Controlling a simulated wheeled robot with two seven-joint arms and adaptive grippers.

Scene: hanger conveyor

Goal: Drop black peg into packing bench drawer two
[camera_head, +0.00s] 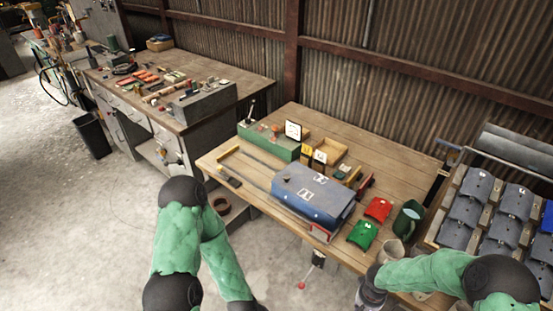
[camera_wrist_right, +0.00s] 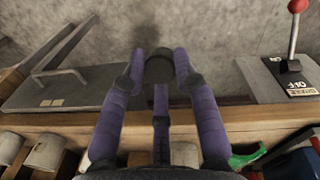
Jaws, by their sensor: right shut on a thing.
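My right gripper (camera_wrist_right: 158,82) has purple fingers closed around the black peg (camera_wrist_right: 160,66), whose dark round end shows between the fingertips. It holds the peg just beyond the wooden bench edge, over the concrete floor. In the head view the right gripper (camera_head: 369,291) is at the bench's front edge, partly cut off at the bottom, and the peg cannot be made out. In the right wrist view a grey panel with a bar handle and two small pale labels (camera_wrist_right: 60,88) lies left of the fingers. I cannot tell whether it is an open drawer. My left gripper is out of view.
A red-knobbed lever (camera_wrist_right: 293,45) on a labelled plate is right of the fingers. The packing bench (camera_head: 236,164) bears a blue case (camera_head: 314,190), a red piece (camera_head: 378,209), a green piece (camera_head: 362,235) and mugs. A rack of grey pieces (camera_head: 467,211) stands right.

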